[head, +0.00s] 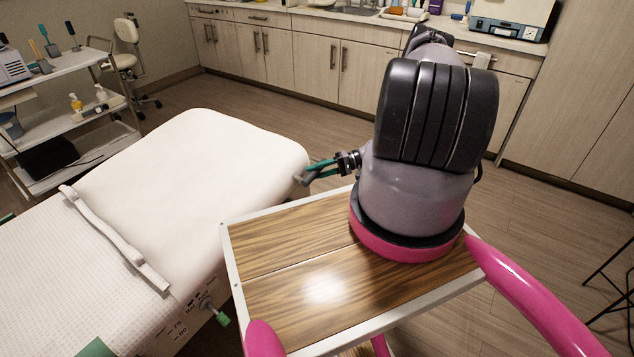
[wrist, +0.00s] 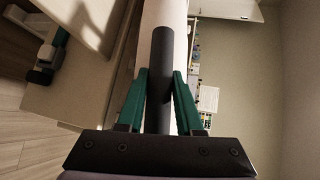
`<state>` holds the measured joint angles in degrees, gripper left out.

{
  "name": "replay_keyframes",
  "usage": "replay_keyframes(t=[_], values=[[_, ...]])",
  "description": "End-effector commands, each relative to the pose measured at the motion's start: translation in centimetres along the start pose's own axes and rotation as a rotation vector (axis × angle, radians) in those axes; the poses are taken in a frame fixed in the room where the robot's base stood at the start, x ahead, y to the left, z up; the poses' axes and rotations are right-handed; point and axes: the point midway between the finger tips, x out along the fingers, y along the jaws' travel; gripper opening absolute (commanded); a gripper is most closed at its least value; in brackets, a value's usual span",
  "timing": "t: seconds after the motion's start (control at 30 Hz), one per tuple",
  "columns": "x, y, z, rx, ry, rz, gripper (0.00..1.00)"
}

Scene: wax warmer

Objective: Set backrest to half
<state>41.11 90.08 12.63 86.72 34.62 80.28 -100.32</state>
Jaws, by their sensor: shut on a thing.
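The treatment bed's white padded backrest section (head: 205,160) lies left of my arm in the head view; its exact tilt is hard to judge. A scale with small printed marks (head: 188,312) is on the bed's near side, with a green-tipped pointer or knob (head: 222,318) by it. My gripper (head: 308,174) is at the right end of the backrest. In the wrist view my gripper (wrist: 160,92) has its teal fingers closed on either side of a dark round bar (wrist: 161,65). Where the bar joins the bed is hidden in the head view.
A white strap (head: 115,240) crosses the bed. A white cart (head: 60,115) with bottles and tools stands at the left. Cabinets with a counter (head: 310,55) line the back. Bare floor (head: 275,115) lies between the bed and the cabinets.

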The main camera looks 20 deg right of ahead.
Motion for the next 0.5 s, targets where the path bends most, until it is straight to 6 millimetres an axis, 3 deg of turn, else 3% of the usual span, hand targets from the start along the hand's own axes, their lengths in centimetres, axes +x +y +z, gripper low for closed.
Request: replay_keyframes(t=[0.03,0.5], values=[[-0.3,-1.4,-0.1,-0.016,0.009,0.012,0.00],[-0.2,-12.3,2.9,-0.159,0.050,0.151,0.00]])
